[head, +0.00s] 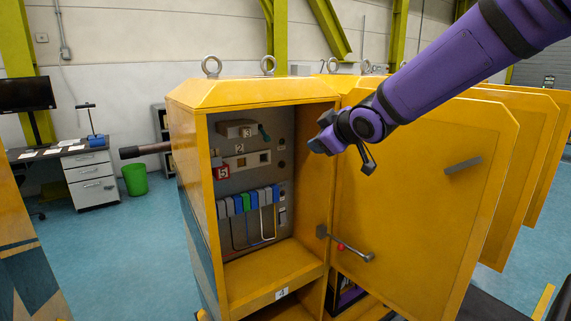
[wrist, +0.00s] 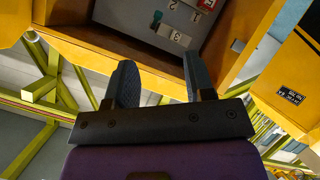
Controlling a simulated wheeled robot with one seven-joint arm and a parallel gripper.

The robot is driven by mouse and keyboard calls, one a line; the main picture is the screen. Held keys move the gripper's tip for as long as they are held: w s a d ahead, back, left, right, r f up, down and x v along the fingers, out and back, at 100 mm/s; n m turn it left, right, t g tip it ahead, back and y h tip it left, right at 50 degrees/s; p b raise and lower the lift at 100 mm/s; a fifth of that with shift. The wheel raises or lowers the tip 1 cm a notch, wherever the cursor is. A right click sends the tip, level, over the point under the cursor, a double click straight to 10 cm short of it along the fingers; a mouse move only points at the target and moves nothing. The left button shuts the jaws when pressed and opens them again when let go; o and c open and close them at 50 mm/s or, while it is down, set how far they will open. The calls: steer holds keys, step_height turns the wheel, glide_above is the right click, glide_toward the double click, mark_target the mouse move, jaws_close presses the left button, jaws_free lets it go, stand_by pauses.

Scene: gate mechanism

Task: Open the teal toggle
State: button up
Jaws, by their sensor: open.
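The teal toggle (head: 264,130) sits at the right end of the grey block marked 3 (head: 236,129), high on the panel inside the open yellow cabinet. In the wrist view the teal toggle (wrist: 157,17) shows small near the top, beside the label 3, and the picture is turned over. My gripper (head: 318,144) is at the right side of the cabinet opening, to the right of the toggle and apart from it. In the wrist view my gripper (wrist: 158,72) has its two fingers spread with nothing between them.
The open yellow door (head: 425,190) with its handle (head: 345,245) stands right of the opening, behind my arm. Below the toggle are a block marked 2 (head: 240,162), a red block marked 5 (head: 221,172) and a row of breakers (head: 245,201). The cabinet's frame (head: 207,190) edges the opening.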

steer(key=s+d+r+m+g+h, duration=0.2)
steer(key=s+d+m+h, duration=0.45)
steer(key=s+d, duration=0.95)
steer(key=s+d+f+m+g, duration=0.2)
steer(key=s+m, duration=0.1)
steer(key=s, duration=0.7)
steer(key=s+d+f+m+g, duration=0.1)
steer(key=s+d+m+g, duration=0.1)
steer(key=s, duration=0.7)
steer(key=shift+s+d+f+m+y, duration=0.4)
steer(key=shift+d+m, duration=0.25)
steer(key=shift+d, duration=0.2)
